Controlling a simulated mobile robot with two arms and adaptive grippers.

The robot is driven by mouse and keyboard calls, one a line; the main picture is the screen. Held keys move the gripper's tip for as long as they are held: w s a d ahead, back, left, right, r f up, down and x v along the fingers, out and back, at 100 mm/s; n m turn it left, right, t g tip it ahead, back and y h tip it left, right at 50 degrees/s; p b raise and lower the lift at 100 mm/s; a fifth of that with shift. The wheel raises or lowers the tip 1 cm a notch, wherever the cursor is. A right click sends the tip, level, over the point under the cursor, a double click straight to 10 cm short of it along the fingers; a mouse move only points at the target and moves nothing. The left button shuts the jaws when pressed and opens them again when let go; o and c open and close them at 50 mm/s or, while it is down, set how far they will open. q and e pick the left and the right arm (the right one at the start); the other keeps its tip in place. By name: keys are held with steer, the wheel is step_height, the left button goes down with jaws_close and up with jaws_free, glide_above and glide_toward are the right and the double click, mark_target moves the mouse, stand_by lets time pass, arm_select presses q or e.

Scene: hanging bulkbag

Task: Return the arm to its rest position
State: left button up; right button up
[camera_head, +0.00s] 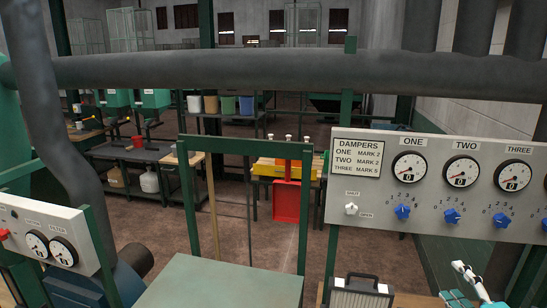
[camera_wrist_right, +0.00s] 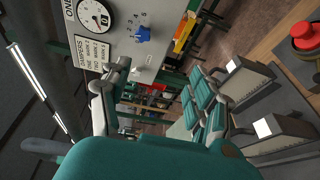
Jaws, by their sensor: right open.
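My left gripper is in neither view.
The panel has several gauges, blue knobs (camera_head: 402,212) and a white knob (camera_head: 351,209). A thick grey pipe (camera_head: 250,70) crosses above. A green frame (camera_head: 245,146) stands mid-view, with a red slide plate (camera_head: 286,203) behind it. A gauge box (camera_head: 50,238) is at left.

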steer(key=s+a+f+m+g+h, duration=0.3)
steer(key=s+f+m, duration=0.3)
steer(key=f+m, duration=0.15)
steer(key=s+a+f+m+g+h, duration=0.2)
steer(key=s+f+m+g, duration=0.3)
steer(key=f, duration=0.4)
steer(key=s+a+f+m+g+y, duration=0.2)
steer(key=s+a+f+g, duration=0.15)
steer(key=s+a, duration=0.35)
steer(key=s+a+f+m+g+y, duration=0.2)
steer(key=s+a+f+m, duration=0.15)
steer(key=s+a, duration=0.4)
step_height(320, 180, down, 36)
steer(key=s+d+n+g+b, duration=0.1)
steer(key=s+d+g+b, duration=0.15)
steer(key=b, duration=0.65)
arm_select(q)
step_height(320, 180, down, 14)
steer(key=b, duration=0.5)
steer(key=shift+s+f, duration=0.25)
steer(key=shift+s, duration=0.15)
arm_select(e)
steer(key=s+d+f, duration=0.2)
steer(key=s+f, duration=1.4)
steer(key=f, duration=0.5)
steer(key=shift+s+d, duration=0.15)
steer(key=shift+d, duration=0.15)
